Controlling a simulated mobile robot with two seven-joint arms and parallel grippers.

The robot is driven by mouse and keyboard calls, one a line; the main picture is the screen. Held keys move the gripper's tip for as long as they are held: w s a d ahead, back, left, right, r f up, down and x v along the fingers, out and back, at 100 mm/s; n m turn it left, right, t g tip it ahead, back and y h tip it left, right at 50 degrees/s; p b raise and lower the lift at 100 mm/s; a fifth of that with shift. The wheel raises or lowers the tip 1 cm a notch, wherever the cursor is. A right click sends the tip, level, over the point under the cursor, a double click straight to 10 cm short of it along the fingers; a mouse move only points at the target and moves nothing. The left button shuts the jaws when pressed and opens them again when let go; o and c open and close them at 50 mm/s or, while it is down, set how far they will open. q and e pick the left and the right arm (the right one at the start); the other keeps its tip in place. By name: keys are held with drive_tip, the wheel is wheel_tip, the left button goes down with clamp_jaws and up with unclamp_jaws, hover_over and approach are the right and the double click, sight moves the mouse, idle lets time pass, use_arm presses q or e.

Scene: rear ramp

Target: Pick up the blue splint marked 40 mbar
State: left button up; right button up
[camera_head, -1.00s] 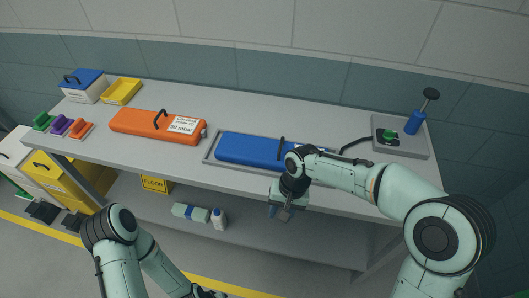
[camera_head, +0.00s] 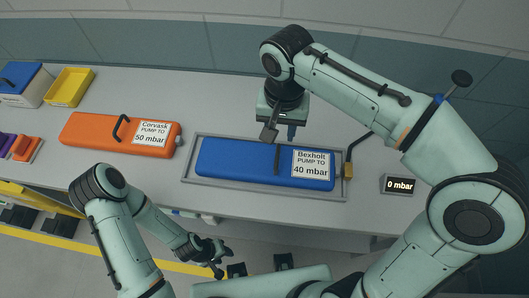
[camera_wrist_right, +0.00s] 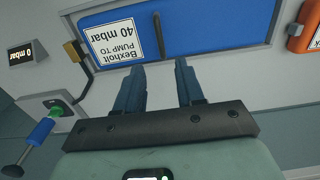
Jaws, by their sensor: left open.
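The blue splint (camera_head: 235,162), labelled "Bexholt PUMP TO 40 mbar", lies in a shallow grey tray (camera_head: 190,182) on the bench. A dark handle (camera_head: 277,160) crosses its middle. My right gripper (camera_head: 281,134) is at the splint's far edge, just behind the handle, pointing down. In the right wrist view it (camera_wrist_right: 158,66) is open and empty, with the handle (camera_wrist_right: 158,35) lined up between the fingertips but beyond them. The splint (camera_wrist_right: 215,28) fills the top there. My left gripper (camera_head: 219,260) is open and empty, low in front of the bench.
An orange splint (camera_head: 90,134) labelled 50 mbar lies to the left. A hose with a brass fitting (camera_head: 348,170) joins the blue splint's right end. A display (camera_head: 399,185) reads 0 mbar. The blue pump (camera_wrist_right: 41,131) stands nearby. A yellow bin (camera_head: 70,87) is far left.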

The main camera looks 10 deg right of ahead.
hover_over(277, 154)
drive_tip(key=f, duration=0.6)
drive_tip(key=shift+s+d+f+b, duration=0.1)
drive_tip(key=shift+s+d+b, duration=0.1)
drive_tip(key=shift+b, duration=0.2)
wheel_tip(277, 154, down, 6)
drive_tip(key=shift+w+a+r, duration=0.15)
drive_tip(key=shift+r, duration=0.05)
use_arm(q)
drive_tip(key=shift+s+f, duration=0.65)
drive_tip(key=shift+f, duration=0.3)
use_arm(e)
clamp_jaws()
drive_tip(key=shift+r, duration=0.1)
